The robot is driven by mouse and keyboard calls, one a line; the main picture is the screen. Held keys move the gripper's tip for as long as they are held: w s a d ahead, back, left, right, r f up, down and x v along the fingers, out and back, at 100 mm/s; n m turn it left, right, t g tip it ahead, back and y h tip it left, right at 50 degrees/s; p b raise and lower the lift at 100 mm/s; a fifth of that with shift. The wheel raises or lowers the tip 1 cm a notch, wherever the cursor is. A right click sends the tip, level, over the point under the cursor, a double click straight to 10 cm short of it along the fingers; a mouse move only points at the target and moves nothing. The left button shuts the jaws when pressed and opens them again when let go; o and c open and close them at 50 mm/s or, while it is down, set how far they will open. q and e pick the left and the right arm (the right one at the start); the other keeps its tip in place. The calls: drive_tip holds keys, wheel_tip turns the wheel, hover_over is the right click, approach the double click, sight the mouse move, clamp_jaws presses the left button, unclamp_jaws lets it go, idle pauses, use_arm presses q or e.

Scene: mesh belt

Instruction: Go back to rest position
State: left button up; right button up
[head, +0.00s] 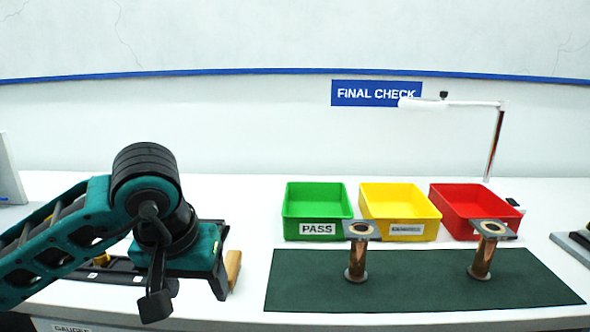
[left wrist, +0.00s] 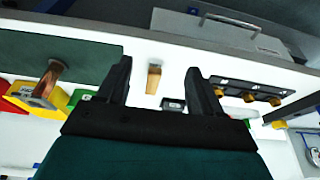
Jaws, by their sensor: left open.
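My left gripper (head: 187,294) comes in from the left in the head view, over the left part of the white table. It also shows in the left wrist view (left wrist: 158,70), with its two black fingers apart and nothing held between them. My right gripper is in neither view. Two copper-coloured tubes with flat square tops stand upright on the dark green mat (head: 400,295). The left tube (head: 357,262) is nearer to my left gripper, well apart from it. The right tube (head: 482,258) stands towards the mat's right end.
Green (head: 317,208), yellow (head: 400,210) and red (head: 470,205) bins stand behind the mat. A wooden block (head: 233,268) lies close beside my left gripper. A black rack (left wrist: 240,90) with brass pieces is partly hidden by my arm in the head view. A lamp (head: 495,140) stands behind the bins.

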use_arm(q)
drive_tip(key=s+d+f+n+g+h, duration=0.25)
drive_tip(key=s+d+f+h, duration=0.2)
drive_tip(key=d, duration=0.35)
drive_tip(key=s+d+r+n+g+h, duration=0.4)
drive_tip(key=s+d+n+g+h, duration=0.25)
drive_tip(key=d+n+h, duration=0.35)
drive_tip(key=w+a+n+t+h, duration=0.3)
drive_tip(key=n+t, duration=0.5)
drive_tip(key=n, duration=0.4)
drive_tip(key=w+a+n+t+h, duration=0.35)
drive_tip(key=n+t, duration=0.55)
drive_tip(key=n, duration=0.3)
drive_tip(key=w+a+f+n+t+y, duration=0.25)
drive_tip(key=f+n+y, duration=0.2)
drive_tip(key=n, duration=0.35)
drive_tip(key=w+a+f+n+t+y, duration=0.1)
drive_tip(key=a+f+n+t+y, duration=0.3)
drive_tip(key=n+y, duration=0.3)
drive_tip(key=s+a+f+n+g+y, duration=0.3)
drive_tip(key=s+f+n, duration=0.3)
drive_tip(key=f+n, duration=0.3)
drive_tip(key=s+a+f+n+g+y, duration=0.4)
drive_tip(key=f+n, duration=0.5)
drive_tip(key=f, duration=0.5)
drive_tip(key=shift+s+a+f+y, duration=0.15)
drive_tip(key=shift+s+a+y, duration=0.2)
drive_tip(key=shift+s+a, duration=0.65)
